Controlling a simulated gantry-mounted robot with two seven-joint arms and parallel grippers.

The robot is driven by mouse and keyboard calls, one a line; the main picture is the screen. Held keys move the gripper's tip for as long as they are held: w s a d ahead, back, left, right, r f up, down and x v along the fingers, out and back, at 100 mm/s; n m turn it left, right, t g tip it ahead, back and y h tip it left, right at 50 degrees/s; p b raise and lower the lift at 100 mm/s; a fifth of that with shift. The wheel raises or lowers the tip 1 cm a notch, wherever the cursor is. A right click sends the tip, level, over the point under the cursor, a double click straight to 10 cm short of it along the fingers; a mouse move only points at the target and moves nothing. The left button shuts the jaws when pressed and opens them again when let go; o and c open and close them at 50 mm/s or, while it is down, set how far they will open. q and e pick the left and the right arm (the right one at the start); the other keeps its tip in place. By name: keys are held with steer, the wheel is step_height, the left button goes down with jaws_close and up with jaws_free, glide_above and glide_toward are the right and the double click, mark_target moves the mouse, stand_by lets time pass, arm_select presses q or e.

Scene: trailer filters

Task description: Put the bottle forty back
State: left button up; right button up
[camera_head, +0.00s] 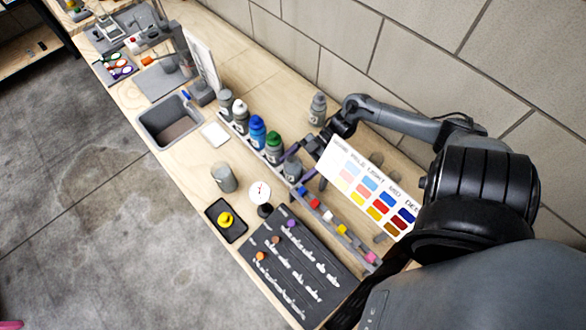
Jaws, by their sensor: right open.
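A row of bottles stands on the bench: a grey one (225,103), a white-capped one (240,117), a blue one (257,131), a green-capped one (273,147) and a grey one (293,170). Another grey bottle (317,109) stands apart, near the wall. The labels are too small to read, so I cannot tell which is bottle forty. My right gripper (297,170) is open, with its fingers close to the last grey bottle in the row. Contact cannot be told. My left gripper is not in view.
A colour chart (365,187) stands right of my right gripper and hides bench behind it. A sink (154,115) is at left.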

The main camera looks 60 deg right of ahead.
steer(key=v, duration=0.4)
steer(key=shift+d, duration=0.2)
steer(key=shift+v, duration=0.95)
steer(key=shift+r, duration=0.15)
